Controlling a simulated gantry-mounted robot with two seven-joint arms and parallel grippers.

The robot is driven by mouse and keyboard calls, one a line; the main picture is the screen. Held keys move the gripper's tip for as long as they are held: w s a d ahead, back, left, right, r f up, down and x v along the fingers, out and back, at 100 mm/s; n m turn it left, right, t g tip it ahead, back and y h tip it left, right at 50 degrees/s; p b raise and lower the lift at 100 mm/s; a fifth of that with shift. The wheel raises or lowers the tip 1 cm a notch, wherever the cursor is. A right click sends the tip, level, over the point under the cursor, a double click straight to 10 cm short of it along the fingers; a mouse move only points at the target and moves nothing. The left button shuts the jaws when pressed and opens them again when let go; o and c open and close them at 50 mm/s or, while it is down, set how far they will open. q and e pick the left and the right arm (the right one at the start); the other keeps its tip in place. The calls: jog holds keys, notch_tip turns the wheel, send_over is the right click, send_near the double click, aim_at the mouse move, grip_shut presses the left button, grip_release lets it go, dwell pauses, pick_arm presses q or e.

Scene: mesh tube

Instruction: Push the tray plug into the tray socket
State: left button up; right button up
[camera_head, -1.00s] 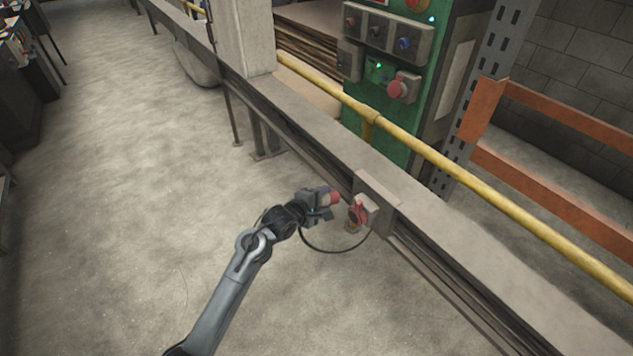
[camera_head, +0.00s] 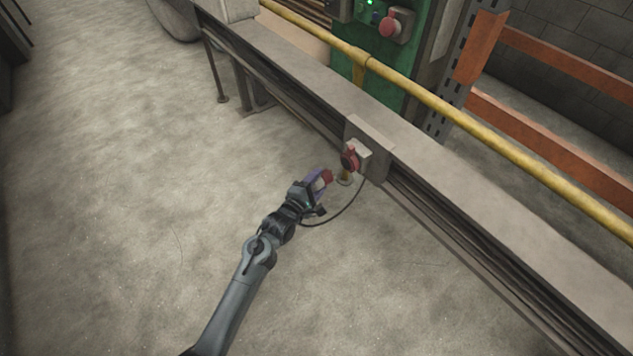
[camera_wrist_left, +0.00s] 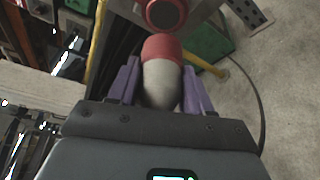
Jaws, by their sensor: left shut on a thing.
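The tray plug (camera_head: 327,176) has a red front end and a pale grey body. My left gripper (camera_head: 316,186) is shut on it. In the left wrist view the plug (camera_wrist_left: 161,82) sits between the purple fingers, its red end (camera_wrist_left: 160,47) pointing away from the gripper. The tray socket (camera_head: 351,158) is a red round fitting with a dark face on a pale box on the side of the beam. In the left wrist view the socket (camera_wrist_left: 163,12) is straight beyond the plug, with a small gap between them. My right gripper is in neither view.
A black cable (camera_head: 345,207) hangs in a loop between the socket's box and my left gripper. The long grey beam (camera_head: 450,190) and yellow rail (camera_head: 450,105) run diagonally behind. A green control panel (camera_head: 410,60) stands beyond. The concrete floor (camera_head: 120,180) is open at left.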

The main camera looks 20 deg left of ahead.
aim_at(330, 174)
pick_arm(q)
jog(key=shift+w, duration=0.1)
jog(key=shift+w+d+f+b, duration=0.1)
jog(key=shift+w+b, duration=0.2)
jog(key=shift+b, duration=0.2)
jog(key=shift+w+d+b, duration=0.3)
jog(key=shift+w+b, duration=0.25)
jog(key=w+b, duration=0.1)
jog(key=w+d+b, duration=0.1)
jog(key=shift+w+d+b, duration=0.15)
jog(key=shift+w+b, duration=0.2)
jog(key=shift+w+d, duration=0.25)
jog(key=shift+w, duration=0.05)
jog(key=shift+r, duration=0.2)
dwell(0.6)
jog(key=shift+a+p, duration=0.1)
jog(key=shift+p, duration=0.55)
